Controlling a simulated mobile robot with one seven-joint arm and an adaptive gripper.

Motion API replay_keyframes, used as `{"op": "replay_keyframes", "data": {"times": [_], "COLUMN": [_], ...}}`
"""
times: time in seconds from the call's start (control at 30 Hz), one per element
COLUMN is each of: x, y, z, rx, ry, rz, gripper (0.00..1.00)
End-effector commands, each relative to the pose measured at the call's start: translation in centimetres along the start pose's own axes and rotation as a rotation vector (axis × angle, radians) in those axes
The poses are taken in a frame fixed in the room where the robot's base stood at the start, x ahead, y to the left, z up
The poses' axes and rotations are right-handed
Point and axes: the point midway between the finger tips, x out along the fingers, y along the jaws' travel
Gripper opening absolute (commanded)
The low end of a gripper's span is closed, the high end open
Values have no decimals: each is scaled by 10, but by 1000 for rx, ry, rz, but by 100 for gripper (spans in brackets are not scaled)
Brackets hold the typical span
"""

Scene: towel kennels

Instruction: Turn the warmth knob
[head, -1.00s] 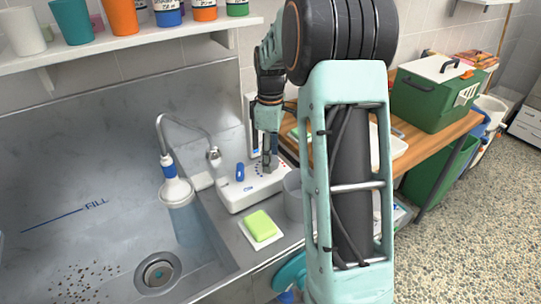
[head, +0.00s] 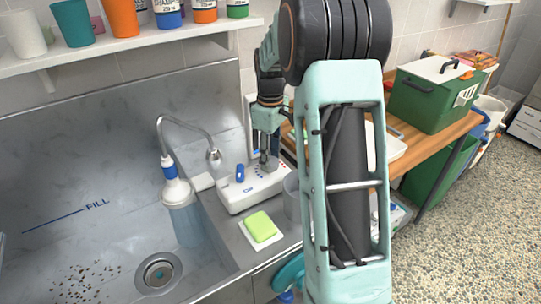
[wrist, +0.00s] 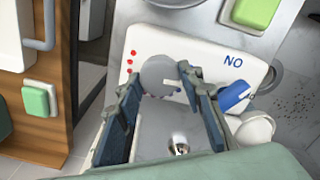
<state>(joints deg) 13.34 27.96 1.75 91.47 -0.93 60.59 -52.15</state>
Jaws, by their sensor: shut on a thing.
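The white control box (head: 248,190) sits on the sink's rim. In the wrist view the box (wrist: 205,58) carries a round grey knob (wrist: 160,75) with red dots of different sizes beside it, which looks like the warmth knob. A blue lever (wrist: 234,97) stands on the same box and also shows in the head view (head: 240,172). My gripper (wrist: 161,68) is shut on the grey knob, with one fingertip on each side of it. In the head view my gripper (head: 264,164) points down at the box's right part and hides the knob.
A green sponge (head: 260,226) lies on a white dish in front of the box. A curved tap with a shower head (head: 176,190) stands left, over the steel basin (head: 100,255). A shelf (head: 130,42) hangs above.

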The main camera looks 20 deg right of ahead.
Motion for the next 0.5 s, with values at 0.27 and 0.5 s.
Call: {"op": "replay_keyframes", "data": {"times": [0.27,0.5], "x": [-1,-1], "y": [0,0], "z": [0,-1], "rx": [260,489], "ry": [-1,0], "rz": [0,1], "gripper": [10,10]}}
